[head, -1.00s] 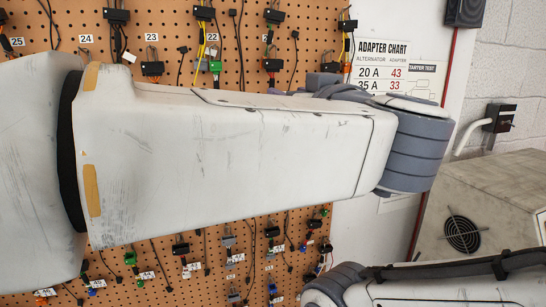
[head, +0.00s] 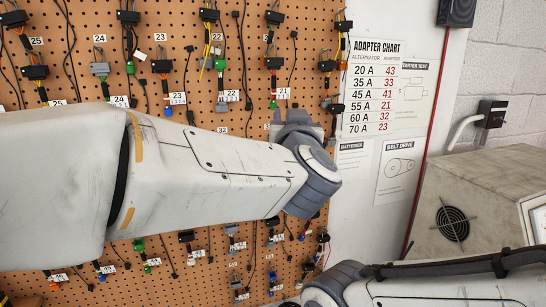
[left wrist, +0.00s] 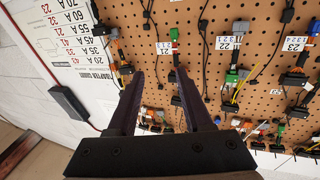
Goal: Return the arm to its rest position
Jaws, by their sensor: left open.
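My left arm (head: 200,160) comes in from the left in the head view and reaches across the pegboard (head: 180,80). Its wrist end is near the board's right edge, and its fingers do not show there. In the left wrist view my left gripper (left wrist: 159,76) is open, with its two dark fingers apart. Nothing is held between them; the board and its hanging cables show beyond. My right arm (head: 430,285) lies along the bottom right of the head view, with its gripper out of view.
Several adapter cables with numbered tags hang on the pegboard. An adapter chart (head: 378,85) is on the wall to its right, with a belt drive sheet (head: 400,172) below. A worn metal cabinet with a fan grille (head: 453,224) stands at the right.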

